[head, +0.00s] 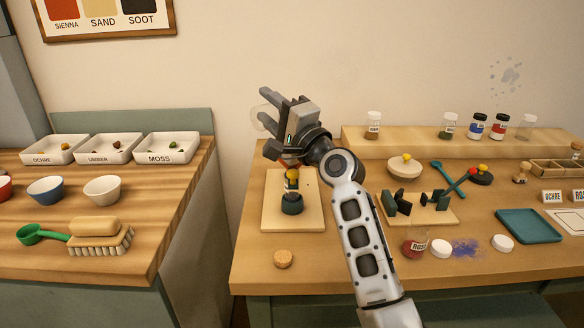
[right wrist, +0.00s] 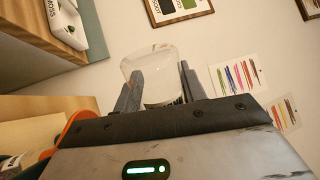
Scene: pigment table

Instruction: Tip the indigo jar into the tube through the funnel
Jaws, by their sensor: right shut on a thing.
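My right gripper (head: 266,112) is shut on a clear glass jar (head: 260,121), held up above the back of a small wooden board (head: 308,212). The jar also shows between the fingers in the right wrist view (right wrist: 152,72). It looks clear, with no indigo powder that I can make out and no readable label. Below the gripper, a tube (head: 292,183) with dark and yellow bands stands upright in a dark teal base (head: 292,205). An orange rim (right wrist: 77,124), perhaps the funnel, shows beside the gripper in the right wrist view; the gripper mostly hides it in the head view. My left gripper is out of view.
To the right are a dark green rack (head: 404,207), a rose jar (head: 414,245), white lids and spilled blue powder (head: 467,247). Several jars stand on the back shelf (head: 420,143). A teal tray (head: 528,226) lies farther right.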

